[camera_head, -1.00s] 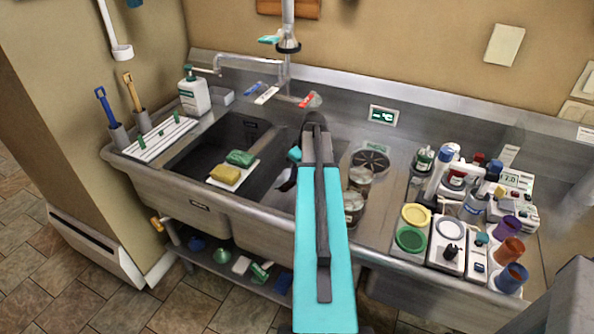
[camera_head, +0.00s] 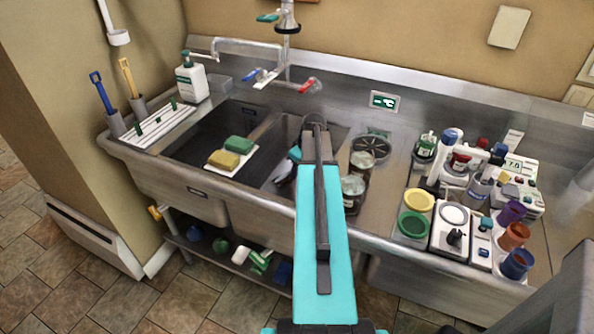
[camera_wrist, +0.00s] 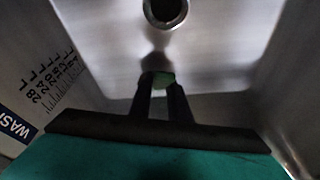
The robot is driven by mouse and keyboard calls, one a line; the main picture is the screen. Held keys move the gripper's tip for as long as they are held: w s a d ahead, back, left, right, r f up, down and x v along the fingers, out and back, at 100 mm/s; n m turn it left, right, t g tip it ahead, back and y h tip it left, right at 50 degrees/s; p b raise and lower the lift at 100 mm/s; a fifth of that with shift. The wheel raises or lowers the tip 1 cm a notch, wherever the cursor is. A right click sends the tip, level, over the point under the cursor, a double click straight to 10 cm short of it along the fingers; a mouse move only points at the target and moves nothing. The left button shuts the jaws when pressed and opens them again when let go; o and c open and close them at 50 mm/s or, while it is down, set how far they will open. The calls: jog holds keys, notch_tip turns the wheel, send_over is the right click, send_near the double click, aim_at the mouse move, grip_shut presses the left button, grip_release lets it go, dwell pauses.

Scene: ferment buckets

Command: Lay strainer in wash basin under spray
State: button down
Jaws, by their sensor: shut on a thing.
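My gripper (camera_wrist: 163,84) points down into a steel basin. A small green piece (camera_wrist: 164,79) is pinched between its dark fingertips. I cannot tell from this view whether it is the strainer's handle; the rest of it is hidden. The basin wall carries a "WASH" label (camera_wrist: 14,124) and a printed scale. A round metal ring (camera_wrist: 166,10) shows at the top of the wrist view. In the head view, my teal arm covers much of the right-hand basin (camera_head: 277,146). The spray tap (camera_head: 286,20) rises behind it. A dark slotted disc (camera_head: 371,148) sits right of this basin.
Yellow (camera_head: 223,159) and green (camera_head: 238,144) sponges rest on a white board at the left basin (camera_head: 195,142). Metal-topped jars (camera_head: 354,188) stand just right of my arm. A crowded group of bottles, cups and instruments fills the right counter. A soap bottle (camera_head: 191,82) stands at the back left.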

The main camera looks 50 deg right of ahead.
jog(key=shift+f+b, duration=0.35)
jog(key=shift+f, duration=0.4)
dwell(0.6)
jog(key=c, duration=1.6)
grip_release()
jog(key=shift+o, duration=0.6)
jog(key=o, duration=0.9)
jog(key=shift+r, duration=0.15)
jog(key=shift+w+p+v, duration=0.25)
jog(key=shift+p+v, duration=0.65)
jog(key=shift+v, duration=0.7)
jog(key=shift+w+p+v, duration=0.2)
jog(key=shift+p+v, duration=0.7)
jog(key=shift+v, duration=0.75)
jog(key=shift+w+p+v, duration=0.25)
jog(key=shift+p+v, duration=0.65)
jog(key=shift+v, duration=0.7)
jog(key=shift+r, duration=0.15)
